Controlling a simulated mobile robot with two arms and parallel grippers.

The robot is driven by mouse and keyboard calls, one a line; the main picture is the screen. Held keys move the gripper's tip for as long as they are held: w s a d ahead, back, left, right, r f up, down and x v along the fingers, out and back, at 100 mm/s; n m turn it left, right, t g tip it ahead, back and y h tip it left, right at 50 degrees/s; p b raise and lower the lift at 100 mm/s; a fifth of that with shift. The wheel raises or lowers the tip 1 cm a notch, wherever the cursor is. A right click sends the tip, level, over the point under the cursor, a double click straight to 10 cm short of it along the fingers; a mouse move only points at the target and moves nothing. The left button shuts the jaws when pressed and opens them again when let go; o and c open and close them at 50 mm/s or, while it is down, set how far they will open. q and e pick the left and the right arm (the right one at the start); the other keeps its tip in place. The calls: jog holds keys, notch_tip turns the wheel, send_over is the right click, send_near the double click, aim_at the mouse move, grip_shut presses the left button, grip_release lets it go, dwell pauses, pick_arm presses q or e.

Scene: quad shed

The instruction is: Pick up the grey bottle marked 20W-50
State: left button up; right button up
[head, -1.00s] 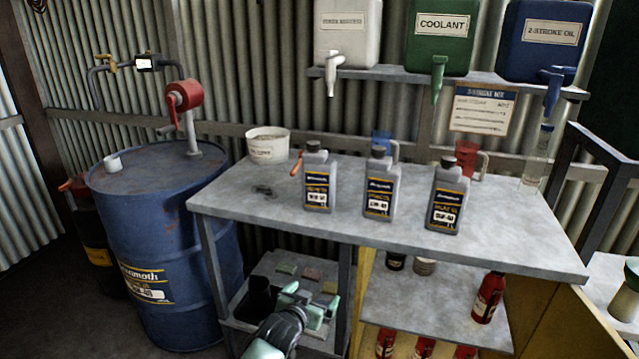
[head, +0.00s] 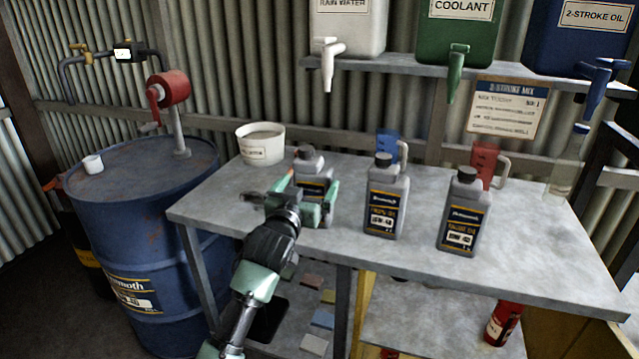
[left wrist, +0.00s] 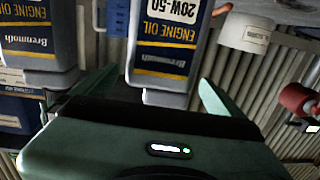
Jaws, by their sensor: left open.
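The grey bottle marked 20W-50 (head: 313,180) stands upright at the left of the row on the metal bench. In the left wrist view its dark label (left wrist: 165,38) appears upside down and reads 20W-50 ENGINE OIL. My left gripper (head: 307,198) is open at the front of this bottle, one finger toward each side. In the left wrist view the bottle lies between the two spread fingers, with no clear contact. In the head view the gripper hides part of its label. My right gripper is not in view.
Two similar grey bottles, one in the middle (head: 386,200) and one at right (head: 464,215), stand on the bench (head: 520,262). A white tub (head: 260,147) stands behind left. Blue (head: 388,147) and red (head: 484,163) jugs stand behind. A blue drum (head: 140,225) is left of the bench.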

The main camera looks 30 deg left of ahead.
aim_at(310, 179)
pick_arm(q)
jog(key=shift+x, duration=1.05)
jog(key=shift+w+a+r+p, duration=0.15)
jog(key=shift+w+p, duration=0.05)
jog(key=shift+w, duration=0.2)
jog(key=shift+w+a+r+p, duration=0.1)
jog(key=shift+w+a+p, duration=0.1)
jog(key=shift+w, duration=0.25)
jog(key=x, duration=0.4)
jog(key=shift+f, duration=0.25)
jog(key=c, duration=1.8)
jog(key=shift+r, duration=0.25)
jog(key=shift+c, duration=0.6)
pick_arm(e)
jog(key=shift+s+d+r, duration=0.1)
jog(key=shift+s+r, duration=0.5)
